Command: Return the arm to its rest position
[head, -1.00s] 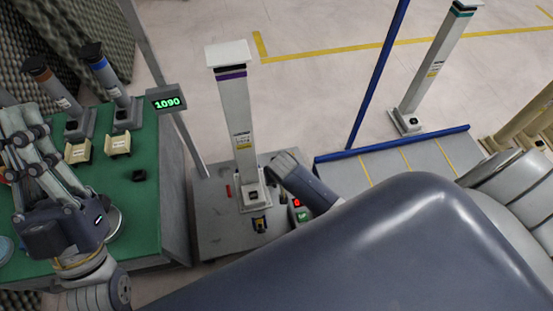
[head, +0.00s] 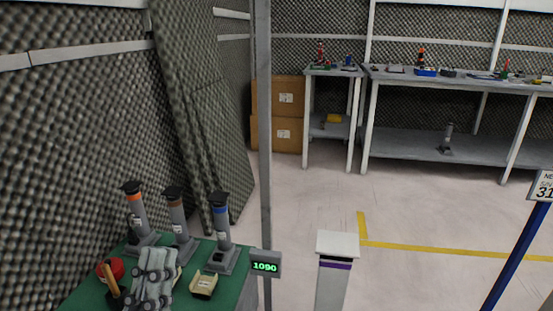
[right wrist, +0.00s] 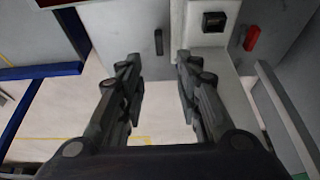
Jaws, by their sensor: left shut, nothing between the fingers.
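My left gripper (head: 152,275) shows at the lower left of the head view, over the green table (head: 232,290). Its grey fingers are together and hold nothing that I can see. My left arm behind it is cut off by the bottom edge. My right gripper (right wrist: 160,75) shows only in the right wrist view. Its two dark fingers are spread apart with an empty gap between them, and pale floor shows through it. My right arm is outside the head view.
Several grey posts with coloured bands, among them a blue-banded one (head: 221,235), stand on the green table near my left gripper. A cream block (head: 203,285) lies beside it. A thin pole (head: 265,130) and a purple-banded column (head: 334,270) stand to the right.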

